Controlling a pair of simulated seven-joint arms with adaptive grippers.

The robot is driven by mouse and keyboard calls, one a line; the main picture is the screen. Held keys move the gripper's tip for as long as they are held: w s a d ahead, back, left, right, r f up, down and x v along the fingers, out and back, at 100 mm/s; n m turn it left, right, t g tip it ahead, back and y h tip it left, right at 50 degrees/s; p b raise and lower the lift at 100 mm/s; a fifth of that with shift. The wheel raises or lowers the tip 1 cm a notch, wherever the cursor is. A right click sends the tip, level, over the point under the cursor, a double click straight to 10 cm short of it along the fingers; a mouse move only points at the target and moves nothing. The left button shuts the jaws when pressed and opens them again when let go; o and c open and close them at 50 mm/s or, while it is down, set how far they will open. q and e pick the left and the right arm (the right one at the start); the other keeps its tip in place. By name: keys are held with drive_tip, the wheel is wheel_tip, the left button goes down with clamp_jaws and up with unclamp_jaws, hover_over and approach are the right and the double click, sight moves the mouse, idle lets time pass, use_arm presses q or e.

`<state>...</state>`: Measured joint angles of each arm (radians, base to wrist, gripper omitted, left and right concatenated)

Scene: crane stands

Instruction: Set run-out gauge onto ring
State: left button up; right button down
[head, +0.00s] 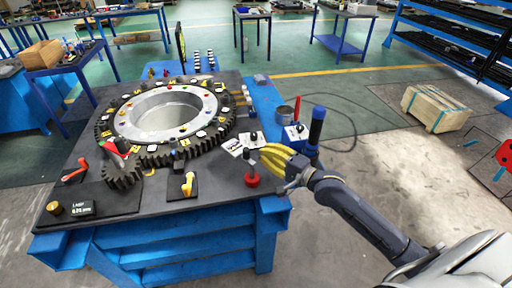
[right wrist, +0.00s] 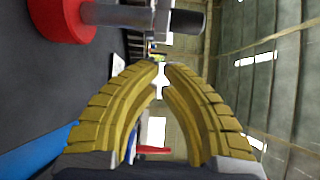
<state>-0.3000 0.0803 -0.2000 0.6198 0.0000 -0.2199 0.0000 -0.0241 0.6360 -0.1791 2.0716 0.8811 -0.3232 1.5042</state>
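A large dark toothed ring (head: 223,126) with a pale inner flange lies on the workbench in the head view. A small stand with a red round base (head: 252,180) and a dark upright top is at the bench's right front edge; it looks like the run-out gauge, though I cannot be sure. Its red base (right wrist: 58,18) and grey post show at the top left of the right wrist view. My left gripper is out of view.
A small pinion (head: 123,176) sits at the ring's front. A yellow-handled clamp (head: 188,184), a red-handled clamp (head: 77,170) and a display box (head: 82,209) stand along the bench's front.

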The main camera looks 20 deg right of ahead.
drive_tip(key=shift+v, duration=2.2)
